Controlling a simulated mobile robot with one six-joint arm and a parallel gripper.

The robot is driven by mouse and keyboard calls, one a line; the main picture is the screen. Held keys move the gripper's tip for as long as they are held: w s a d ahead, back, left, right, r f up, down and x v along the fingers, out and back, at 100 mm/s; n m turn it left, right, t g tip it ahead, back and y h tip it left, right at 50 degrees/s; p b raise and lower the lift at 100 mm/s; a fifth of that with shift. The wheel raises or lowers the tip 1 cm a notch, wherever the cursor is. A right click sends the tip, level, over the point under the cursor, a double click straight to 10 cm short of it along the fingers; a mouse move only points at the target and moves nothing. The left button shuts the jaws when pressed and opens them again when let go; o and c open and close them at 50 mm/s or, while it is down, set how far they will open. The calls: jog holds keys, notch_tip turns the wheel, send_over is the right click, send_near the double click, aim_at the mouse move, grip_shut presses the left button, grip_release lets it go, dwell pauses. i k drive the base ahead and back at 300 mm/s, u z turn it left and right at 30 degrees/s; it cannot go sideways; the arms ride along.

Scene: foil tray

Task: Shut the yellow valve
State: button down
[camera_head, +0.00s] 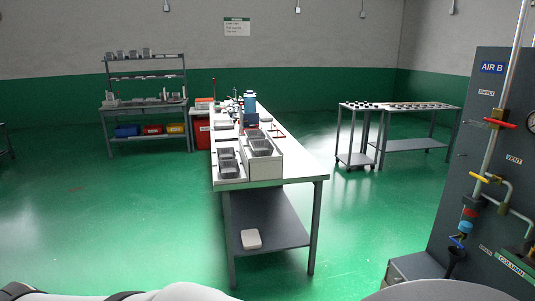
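The yellow valve (479,177) is a small yellow lever handle on the pipework of the grey panel at the right. It sits below the VENT label (514,160), close to a short side pipe that bends downward. The lever lies nearly level in the picture, tilted slightly down to the right. At this size I cannot tell whether the valve is open or shut. My gripper is not in view; only pale, rounded parts, probably of my own body, show along the bottom edge.
A red lever (500,123) sits higher on the pipe, near a gauge (531,121). A blue fitting (465,227) and black funnel (455,256) are below. A long white workbench (300,167) stands mid-room. Open green floor (365,215) lies between bench and panel.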

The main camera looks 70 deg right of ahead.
aim_at(487, 182)
jog(key=z, duration=4)
jog(key=i, duration=1.65)
jog(key=z, duration=0.45)
jog(key=k, duration=0.3)
jog(key=z, duration=0.05)
